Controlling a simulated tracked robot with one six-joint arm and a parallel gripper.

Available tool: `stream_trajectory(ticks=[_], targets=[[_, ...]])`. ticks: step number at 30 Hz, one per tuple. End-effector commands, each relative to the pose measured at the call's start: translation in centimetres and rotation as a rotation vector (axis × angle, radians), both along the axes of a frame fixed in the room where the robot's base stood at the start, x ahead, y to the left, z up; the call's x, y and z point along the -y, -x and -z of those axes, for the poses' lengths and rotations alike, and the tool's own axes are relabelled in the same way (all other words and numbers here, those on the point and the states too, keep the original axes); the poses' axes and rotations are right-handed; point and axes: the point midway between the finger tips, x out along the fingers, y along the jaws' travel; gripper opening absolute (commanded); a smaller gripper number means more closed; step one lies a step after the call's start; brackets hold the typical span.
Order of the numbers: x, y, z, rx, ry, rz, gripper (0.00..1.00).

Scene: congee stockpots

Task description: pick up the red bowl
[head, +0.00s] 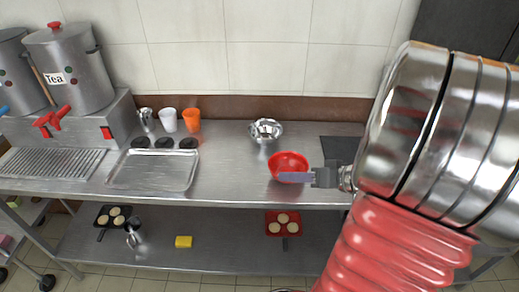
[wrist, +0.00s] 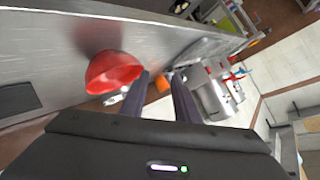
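The red bowl (head: 288,160) sits on the steel counter, near its front edge. In the wrist view the red bowl (wrist: 110,70) is to the left of the two fingers, outside the space between them. My gripper (head: 282,177) is in front of the bowl in the head view, and a grey finger crosses and hides part of its lower side. In the wrist view my gripper (wrist: 161,78) has its two fingers apart with nothing held between them. I cannot tell whether a finger touches the bowl.
A shiny metal bowl (head: 265,130) stands behind the red bowl. A dark mat (head: 342,148) lies to the right. A steel tray (head: 155,172), orange cup (head: 191,119), white cup (head: 168,119) and tea urn (head: 72,75) are left. The counter between tray and red bowl is clear.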

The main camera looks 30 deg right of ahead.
Motion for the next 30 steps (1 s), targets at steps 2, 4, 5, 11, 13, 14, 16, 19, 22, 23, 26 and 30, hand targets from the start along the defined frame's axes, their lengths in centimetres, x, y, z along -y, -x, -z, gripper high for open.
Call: stream_trajectory(ticks=[2,4,5,11,13,14,16,19,22,23,26,30], targets=[[2.9,0.7,0.5,0.051,0.010,0.071,0.28],[5.4,1.4,0.9,0.097,0.030,0.132,0.28],[6.4,1.8,1.0,0.115,0.041,0.158,0.28],[11.2,3.9,1.8,0.192,0.107,0.283,0.28],[12.0,4.3,1.9,0.203,0.121,0.302,0.28],[12.1,4.4,1.9,0.205,0.124,0.307,0.28],[12.3,4.5,1.9,0.209,0.128,0.313,0.28],[12.3,4.5,1.9,0.209,0.129,0.311,0.28],[12.3,4.4,1.9,0.208,0.128,0.310,0.28],[12.3,4.4,1.9,0.208,0.128,0.310,0.28],[12.2,4.2,2.0,0.208,0.127,0.309,0.28],[12.2,3.4,2.3,0.208,0.126,0.307,0.28]])
